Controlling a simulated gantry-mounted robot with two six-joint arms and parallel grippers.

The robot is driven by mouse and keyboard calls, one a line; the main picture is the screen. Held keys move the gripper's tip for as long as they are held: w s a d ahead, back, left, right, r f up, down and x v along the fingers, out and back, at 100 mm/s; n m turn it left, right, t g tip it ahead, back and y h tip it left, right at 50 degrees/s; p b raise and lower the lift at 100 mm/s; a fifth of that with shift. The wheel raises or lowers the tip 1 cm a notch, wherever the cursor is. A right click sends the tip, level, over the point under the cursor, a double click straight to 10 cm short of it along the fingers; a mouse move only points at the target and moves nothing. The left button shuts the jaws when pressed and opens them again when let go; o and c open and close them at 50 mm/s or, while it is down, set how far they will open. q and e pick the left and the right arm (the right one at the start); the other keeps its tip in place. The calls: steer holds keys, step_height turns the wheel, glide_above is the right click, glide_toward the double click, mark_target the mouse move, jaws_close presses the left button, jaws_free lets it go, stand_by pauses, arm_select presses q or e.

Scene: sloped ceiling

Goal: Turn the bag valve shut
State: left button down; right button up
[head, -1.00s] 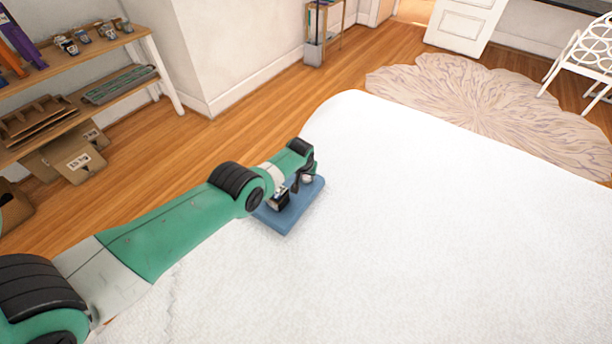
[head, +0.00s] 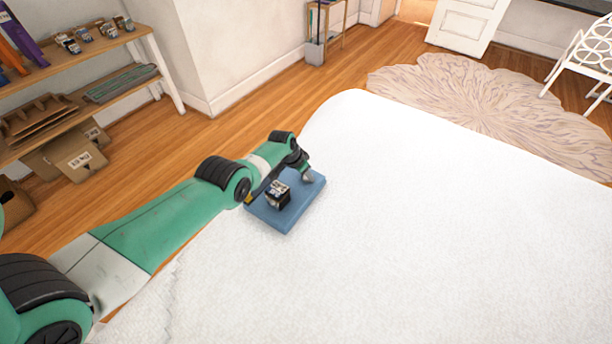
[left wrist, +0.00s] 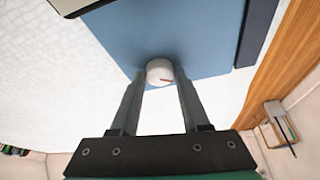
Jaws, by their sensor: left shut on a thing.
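A white round valve knob (left wrist: 158,70) with a red mark sits on a blue board (left wrist: 115,45) in the left wrist view. My left gripper (left wrist: 160,78) is shut on the knob, one finger on each side. In the head view the left gripper (head: 305,172) is at the far right part of the blue board (head: 290,217), and the pale knob (head: 309,176) shows just below the fingers. A dark block with a white label (head: 278,194) is on the same board, apart from the gripper. My right gripper is not in view.
The board lies on a wide white bed-like surface (head: 430,220), clear to the right and front. A wooden shelf (head: 80,55) with jars and boxes stands at the left. A rug (head: 490,100) and a white chair (head: 590,60) are farther back.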

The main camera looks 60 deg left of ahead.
arm_select(q)
steer(key=shift+f+m+h+b, duration=0.2)
steer(key=shift+m+h+b, duration=0.2)
steer(key=shift+m+b, duration=0.3)
steer(key=shift+m, duration=0.3)
steer(key=shift+r, duration=0.1)
steer(key=shift+c, duration=1.9)
jaws_free()
steer(key=shift+r, duration=0.1)
